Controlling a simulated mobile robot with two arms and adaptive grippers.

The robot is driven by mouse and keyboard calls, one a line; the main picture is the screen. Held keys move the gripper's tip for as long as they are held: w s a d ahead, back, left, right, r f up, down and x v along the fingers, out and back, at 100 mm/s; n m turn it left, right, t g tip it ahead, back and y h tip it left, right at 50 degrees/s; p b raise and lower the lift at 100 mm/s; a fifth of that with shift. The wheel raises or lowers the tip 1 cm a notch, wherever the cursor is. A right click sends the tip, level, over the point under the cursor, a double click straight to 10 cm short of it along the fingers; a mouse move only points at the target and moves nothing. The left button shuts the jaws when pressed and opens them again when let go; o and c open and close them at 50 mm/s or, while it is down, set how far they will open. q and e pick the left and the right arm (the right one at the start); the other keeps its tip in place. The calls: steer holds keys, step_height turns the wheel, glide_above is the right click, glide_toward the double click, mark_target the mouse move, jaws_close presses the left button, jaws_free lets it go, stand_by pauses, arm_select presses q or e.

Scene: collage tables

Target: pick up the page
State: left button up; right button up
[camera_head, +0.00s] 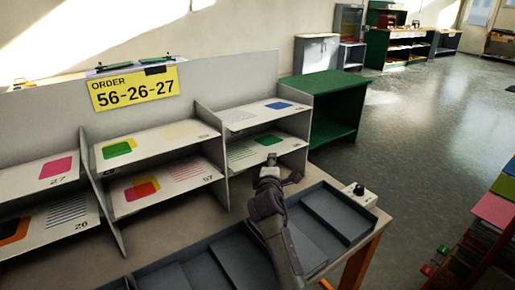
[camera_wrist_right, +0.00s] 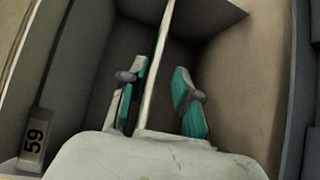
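Pages lie on the shelf boards of a pale rack in the head view. In the right wrist view this gripper (camera_wrist_right: 160,92) is open, with teal finger pads apart. A thin pale edge (camera_wrist_right: 155,70) runs between the fingers, with no visible grip on it. I cannot tell whether it is a page or a board. My left gripper is not in view.
A yellow sign (camera_head: 135,89) reads ORDER 56-26-27. Other boards hold a pink page (camera_head: 56,168) marked 27 and several more pages. Grey trays (camera_head: 335,215) lie on the table before the rack. A green cabinet (camera_head: 325,88) stands behind at the right.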

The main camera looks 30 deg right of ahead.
steer(key=x, duration=0.5)
steer(key=shift+d, duration=0.4)
steer(key=shift+r, duration=0.1)
jaws_close()
